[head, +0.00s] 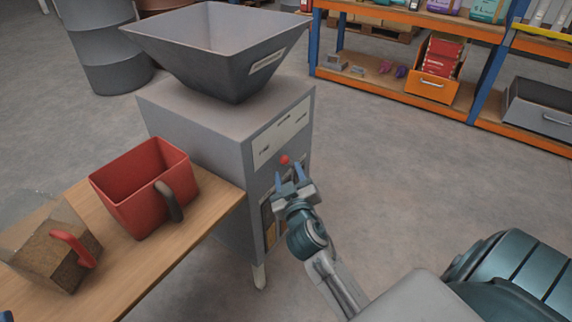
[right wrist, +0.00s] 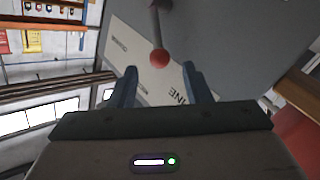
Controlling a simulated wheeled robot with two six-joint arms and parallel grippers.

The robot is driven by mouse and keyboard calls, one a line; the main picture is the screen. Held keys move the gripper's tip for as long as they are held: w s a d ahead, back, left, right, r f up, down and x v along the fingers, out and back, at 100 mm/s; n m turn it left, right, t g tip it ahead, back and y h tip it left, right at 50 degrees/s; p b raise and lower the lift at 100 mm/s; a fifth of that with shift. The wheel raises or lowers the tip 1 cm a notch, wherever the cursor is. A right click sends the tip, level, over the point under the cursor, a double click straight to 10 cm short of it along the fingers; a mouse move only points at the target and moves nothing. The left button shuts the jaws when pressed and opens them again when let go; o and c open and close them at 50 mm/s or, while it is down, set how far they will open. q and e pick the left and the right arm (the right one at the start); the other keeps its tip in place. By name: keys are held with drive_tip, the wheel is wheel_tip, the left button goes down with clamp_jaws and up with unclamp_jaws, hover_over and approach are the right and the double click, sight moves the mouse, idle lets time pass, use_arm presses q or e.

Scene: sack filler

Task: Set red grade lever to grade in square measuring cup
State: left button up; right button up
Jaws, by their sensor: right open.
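The red grade lever (head: 285,160) is a red ball knob on the front panel of the grey sack filler (head: 195,125). In the right wrist view the knob (right wrist: 159,58) sits on a short grey stem, beyond my fingertips. My right gripper (head: 291,174) is open and empty, just below the knob in the head view; its two blue fingers (right wrist: 160,78) point toward it. A clear square measuring cup (head: 45,250) with a red handle stands on the wooden table at the left. It holds brown, coarse-looking material.
A red square container (head: 145,190) with a dark handle stands on the wooden table (head: 185,235). A grey hopper (head: 215,45) tops the machine. Orange shelving (head: 415,30) stands at the back right. The floor between is clear. A label plate (right wrist: 150,70) lies behind the knob.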

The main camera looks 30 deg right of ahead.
sight(286, 163)
drive_tip(key=shift+x, duration=1.95)
clamp_jaws()
